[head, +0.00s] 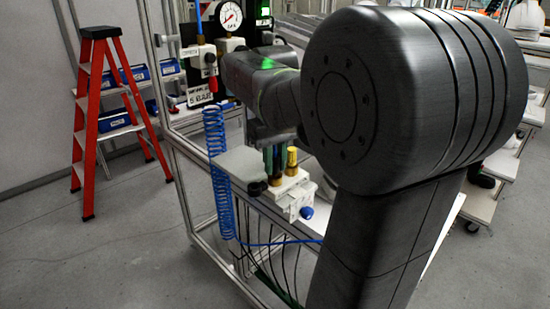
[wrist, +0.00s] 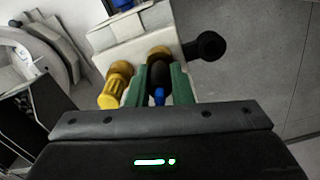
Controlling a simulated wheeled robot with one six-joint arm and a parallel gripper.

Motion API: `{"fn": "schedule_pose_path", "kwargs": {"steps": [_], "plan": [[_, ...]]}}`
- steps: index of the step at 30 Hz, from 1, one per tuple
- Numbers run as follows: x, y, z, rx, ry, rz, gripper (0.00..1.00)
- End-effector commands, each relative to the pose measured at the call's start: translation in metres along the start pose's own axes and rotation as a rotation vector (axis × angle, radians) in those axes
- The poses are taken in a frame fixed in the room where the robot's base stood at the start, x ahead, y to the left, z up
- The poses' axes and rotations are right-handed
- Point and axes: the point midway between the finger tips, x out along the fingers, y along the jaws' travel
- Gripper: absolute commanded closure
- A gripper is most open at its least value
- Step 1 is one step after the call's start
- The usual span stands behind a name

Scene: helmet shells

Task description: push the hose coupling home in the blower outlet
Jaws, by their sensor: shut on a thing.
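My gripper (wrist: 158,80) has two green fingers, shut on the dark hose coupling (wrist: 159,72). A short blue end (wrist: 159,96) of it points back toward my wrist. The coupling's far end meets a brass-coloured ring (wrist: 159,51) on the white blower block (wrist: 108,37), which looks like the outlet. I cannot tell how deep the coupling sits. In the head view my gripper (head: 273,160) points down at the white block (head: 289,197), and the coupling is mostly hidden between the fingers.
A yellow-brass fitting (wrist: 115,86) stands close beside the left finger. A black round knob (wrist: 208,45) sticks out to the right. In the head view, a coiled blue hose (head: 217,170) hangs left of a grey plate (head: 237,163). A red stepladder (head: 110,110) stands far left.

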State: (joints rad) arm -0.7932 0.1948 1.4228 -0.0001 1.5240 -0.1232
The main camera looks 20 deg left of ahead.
Motion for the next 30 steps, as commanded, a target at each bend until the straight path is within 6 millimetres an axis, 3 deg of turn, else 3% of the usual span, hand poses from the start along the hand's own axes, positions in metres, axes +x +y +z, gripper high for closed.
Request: {"fn": "schedule_pose_path", "kwargs": {"steps": [19,20,23,24,30], "plan": [[0.0026,0.0,0.0,0.0,0.0,0.0,1.0],[0.0027,0.0,0.0,0.0,0.0,0.0,0.78],[0.0025,0.0,0.0,0.0,0.0,0.0,0.59],[0.0025,0.0,0.0,0.0,0.0,0.0,0.55],[0.0026,0.0,0.0,0.0,0.0,0.0,0.55]]}}
